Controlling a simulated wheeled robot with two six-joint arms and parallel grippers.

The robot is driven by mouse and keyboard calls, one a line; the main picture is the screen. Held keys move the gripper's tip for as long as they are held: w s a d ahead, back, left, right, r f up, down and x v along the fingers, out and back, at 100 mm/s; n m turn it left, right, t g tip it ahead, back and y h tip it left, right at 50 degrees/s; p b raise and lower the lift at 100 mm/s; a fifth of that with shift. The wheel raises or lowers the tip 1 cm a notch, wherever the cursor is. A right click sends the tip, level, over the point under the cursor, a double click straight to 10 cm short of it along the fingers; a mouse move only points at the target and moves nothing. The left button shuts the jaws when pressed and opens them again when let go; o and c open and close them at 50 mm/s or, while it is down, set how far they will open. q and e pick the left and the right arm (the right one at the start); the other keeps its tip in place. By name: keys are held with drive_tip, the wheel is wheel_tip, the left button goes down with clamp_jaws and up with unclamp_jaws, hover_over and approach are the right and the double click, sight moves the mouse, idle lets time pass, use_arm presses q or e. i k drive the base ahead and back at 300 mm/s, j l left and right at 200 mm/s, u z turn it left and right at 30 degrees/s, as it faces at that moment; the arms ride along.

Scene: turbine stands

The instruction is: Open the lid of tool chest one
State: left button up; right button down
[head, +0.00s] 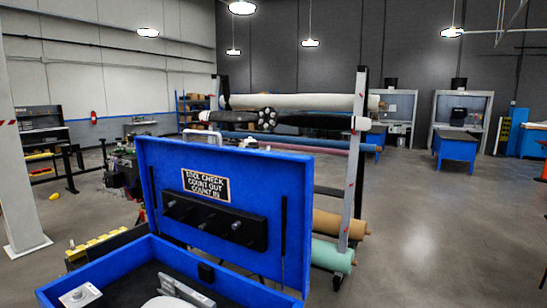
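A blue tool chest (136,254) stands close in front of me at the bottom left, its lower part cut off by the picture's edge. Its lid (265,200) stands up, open and roughly upright. The lid's inner face carries a dark sign (206,185) reading about "tool check, count out, count in" and a black rack (213,220) with short pegs. A pale handle (202,133) shows at the lid's top edge. In the tray lie a pale metal block (80,296) and a grey metal tool (187,291). No number shows on the chest. Neither gripper is clearly in view.
A white post (20,180) stands at the left. The floor (430,250) at the right is clear, with a blue bench (456,147) farther back.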

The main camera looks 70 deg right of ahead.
sight(251, 210)
drive_tip(key=k+l+z, duration=0.1)
drive_tip(key=k+l, duration=0.2)
drive_tip(key=k, duration=0.15)
drive_tip(key=k+l+z, duration=0.1)
drive_tip(key=k+l, duration=0.3)
drive_tip(key=l, duration=0.15)
